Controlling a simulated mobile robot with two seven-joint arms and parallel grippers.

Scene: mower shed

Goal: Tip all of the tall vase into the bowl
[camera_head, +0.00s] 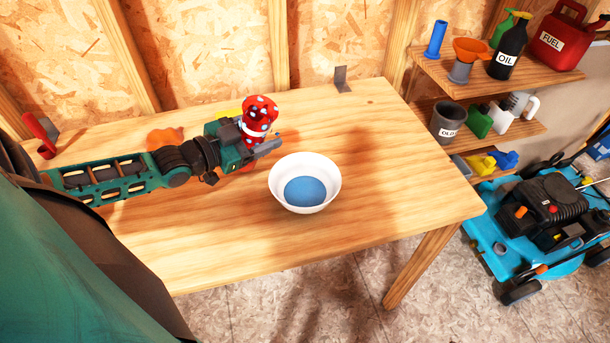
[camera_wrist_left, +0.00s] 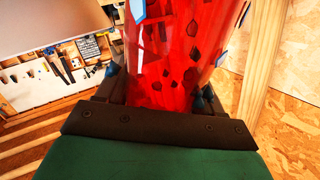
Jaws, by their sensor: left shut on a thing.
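The tall vase (camera_head: 260,112) is red with pale and dark patches, and its open top faces the head camera. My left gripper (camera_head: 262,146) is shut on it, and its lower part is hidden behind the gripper. In the left wrist view the red, see-through vase wall (camera_wrist_left: 170,65) fills the space between the fingers. The white bowl (camera_head: 330,182) stands upright on the table, just right of and nearer than the vase. Its inside bottom is blue; I cannot tell whether that is contents or colour. The vase is not over the bowl. My right gripper is not in view.
The wooden table (camera_head: 400,180) is clear right of the bowl. An orange thing (camera_head: 165,137) and a yellow thing (camera_head: 230,113) lie behind my left arm. A grey metal bracket (camera_head: 341,78) stands at the back edge. Shelves with bottles and a blue mower (camera_head: 530,230) are at right.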

